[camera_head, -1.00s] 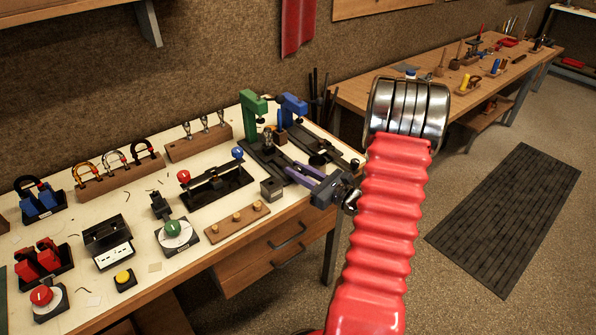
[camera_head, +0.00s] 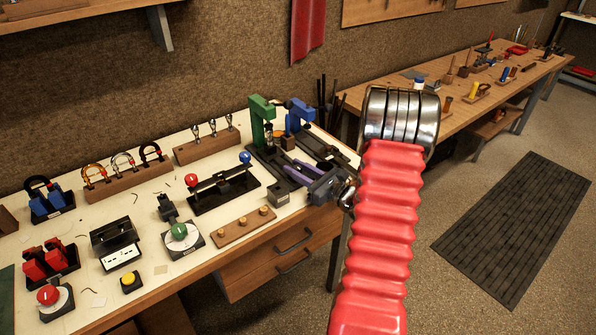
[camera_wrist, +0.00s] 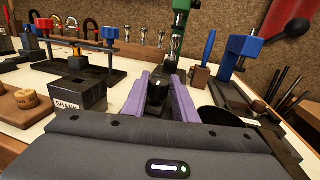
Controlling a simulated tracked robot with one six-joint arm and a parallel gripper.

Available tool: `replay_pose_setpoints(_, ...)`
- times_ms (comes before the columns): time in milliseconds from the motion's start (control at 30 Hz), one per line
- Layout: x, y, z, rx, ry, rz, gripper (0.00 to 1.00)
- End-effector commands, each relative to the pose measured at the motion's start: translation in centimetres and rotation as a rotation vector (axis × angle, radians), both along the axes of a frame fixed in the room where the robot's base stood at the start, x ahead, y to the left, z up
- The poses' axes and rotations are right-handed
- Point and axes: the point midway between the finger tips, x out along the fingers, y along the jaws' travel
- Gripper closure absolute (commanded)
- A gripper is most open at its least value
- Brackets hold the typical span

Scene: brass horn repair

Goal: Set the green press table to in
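The green press (camera_head: 259,119) stands upright at the back right of the near bench, on a long dark base (camera_head: 264,158). In the wrist view, its green column (camera_wrist: 181,18) is at the top with a metal piece below. My gripper (camera_head: 291,167) is at the front end of that base, its purple fingers pointing at the press. In the wrist view, the fingers (camera_wrist: 160,78) stand apart on both sides of a black part (camera_wrist: 160,96) of the press's slide. I cannot tell whether they touch it. The table's exact position is partly hidden.
A blue press (camera_head: 300,117) stands just right of the green one. A small dark box marked SHANK (camera_wrist: 78,94) lies left of my gripper. A black stand with red and blue knobs (camera_head: 222,190) and a wooden peg block (camera_head: 243,227) are further left.

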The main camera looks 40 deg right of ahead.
Motion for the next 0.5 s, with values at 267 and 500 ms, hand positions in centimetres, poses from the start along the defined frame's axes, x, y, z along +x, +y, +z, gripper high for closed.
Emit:
replay_pose_setpoints(267, -0.11, 0.06, -0.05, 0.001, 0.0, 0.001, 0.6)
replay_pose_setpoints(500, -0.3, 0.04, -0.06, 0.002, 0.0, 0.001, 0.6)
